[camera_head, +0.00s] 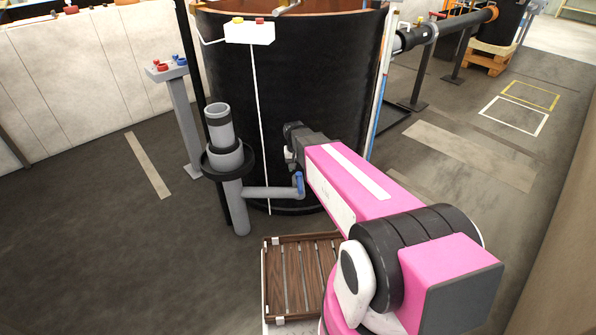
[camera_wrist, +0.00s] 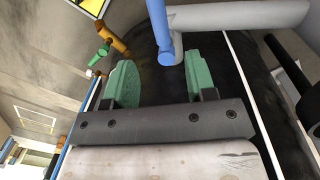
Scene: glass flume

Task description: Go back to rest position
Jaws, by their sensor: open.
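My pink and black arm reaches forward from the lower right in the head view toward a large black tank (camera_head: 325,85). In the wrist view my gripper (camera_wrist: 160,82) is open, with two green fingers apart and nothing held between them. A blue valve handle (camera_wrist: 160,30) on a grey pipe (camera_wrist: 240,15) shows just ahead of the fingers, between them in the picture; I cannot tell whether they touch it. In the head view the handle (camera_head: 299,182) stands at the end of the pipe, below the dark end of my arm, where the fingers are not clear.
A grey standpipe (camera_head: 219,130) with a dark collar rises left of the tank. A pedestal with red and blue knobs (camera_head: 168,70) stands farther left. A wooden slatted tray (camera_head: 292,270) lies low in front. Open floor (camera_head: 110,250) spreads left; a wall borders the right.

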